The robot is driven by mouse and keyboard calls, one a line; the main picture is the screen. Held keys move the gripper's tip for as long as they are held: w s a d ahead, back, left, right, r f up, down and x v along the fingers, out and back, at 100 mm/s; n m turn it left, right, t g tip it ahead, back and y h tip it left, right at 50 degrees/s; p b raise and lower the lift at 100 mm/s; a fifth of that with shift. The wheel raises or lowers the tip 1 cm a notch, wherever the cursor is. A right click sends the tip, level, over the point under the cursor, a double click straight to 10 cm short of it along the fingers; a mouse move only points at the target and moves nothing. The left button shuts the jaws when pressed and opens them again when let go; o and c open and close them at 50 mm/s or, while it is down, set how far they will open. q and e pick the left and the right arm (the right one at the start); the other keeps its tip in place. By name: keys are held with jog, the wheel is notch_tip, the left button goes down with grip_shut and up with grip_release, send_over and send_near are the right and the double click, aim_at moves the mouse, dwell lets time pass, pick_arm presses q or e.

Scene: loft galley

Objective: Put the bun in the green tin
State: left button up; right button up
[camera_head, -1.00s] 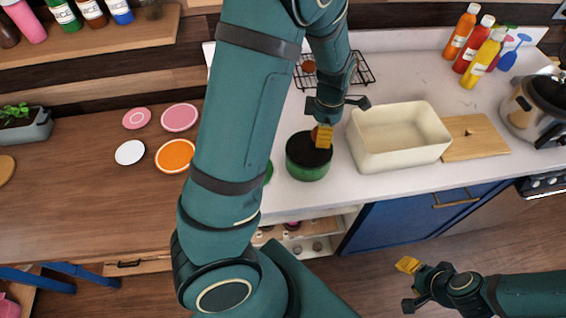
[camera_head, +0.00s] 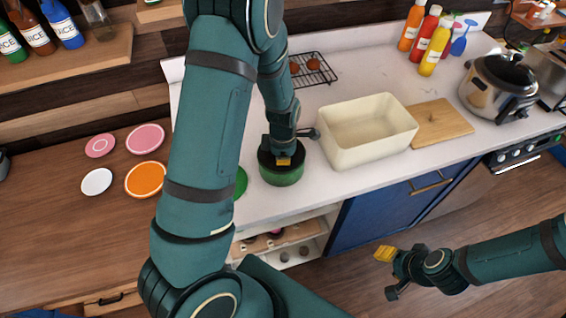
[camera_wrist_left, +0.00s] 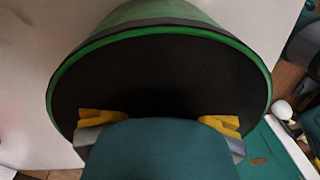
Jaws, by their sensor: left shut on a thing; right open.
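The green tin (camera_head: 283,177) stands upright on the white counter, its inside dark. In the left wrist view the tin (camera_wrist_left: 150,12) fills most of the picture, with its rim close around the fingers. My left gripper (camera_head: 285,160) points down at the tin's mouth, its yellow fingertips at or inside the opening. In the left wrist view the gripper's fingers (camera_wrist_left: 161,121) stand apart around something hidden behind my own teal part. The bun in its grip is not visible now. My right gripper (camera_head: 385,254) is open and empty, low in front of the counter.
A cream bin (camera_head: 340,149) stands right of the tin, with a wooden board (camera_head: 450,124) beyond it. A wire rack (camera_head: 312,76) with round brown items is behind. A green plate (camera_head: 240,182) lies left of the tin. Bottles and a pot (camera_head: 484,90) stand at right.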

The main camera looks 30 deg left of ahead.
pick_arm(q)
jog(key=shift+f, duration=0.15)
jog(key=o, duration=0.7)
jog(key=shift+f, duration=0.1)
jog(key=shift+c, duration=0.2)
jog(key=shift+r, duration=0.35)
notch_tip(320, 180, up, 12)
jog(key=p, duration=0.2)
jog(key=shift+w+a+f, duration=0.15)
jog(key=shift+w+a, duration=0.05)
jog(key=shift+w, duration=0.1)
